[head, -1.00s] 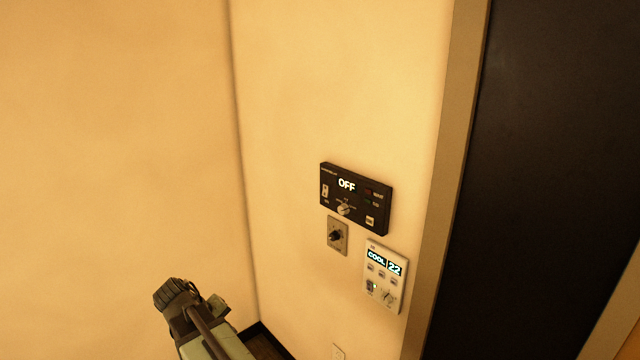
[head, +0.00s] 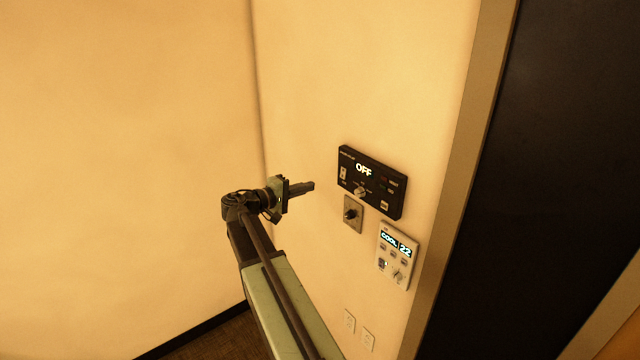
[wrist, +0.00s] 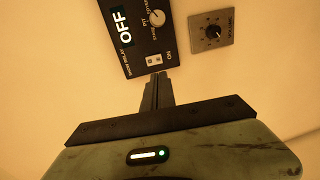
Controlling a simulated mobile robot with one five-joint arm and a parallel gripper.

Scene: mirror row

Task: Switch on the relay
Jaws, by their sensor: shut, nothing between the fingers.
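The relay (head: 372,183) is a black panel on the wall, with a lit display reading OFF, a pale round knob, a small white rocker switch at its left end and a pale button at lower right. In the wrist view the relay (wrist: 133,38) shows its switch (wrist: 154,59), with ON printed beside it. My gripper (head: 311,186) is shut and empty, left of the relay and pointing toward it. In the wrist view my gripper's tips (wrist: 159,76) appear just below the switch; I cannot tell whether they touch the panel.
A small dial plate (head: 353,214) is below the relay; it also shows in the wrist view (wrist: 211,34). A white thermostat (head: 397,256) reading COOL 22 is lower right. Wall outlets (head: 349,321) are further down. A dark door (head: 540,170) with a tan frame stands at right.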

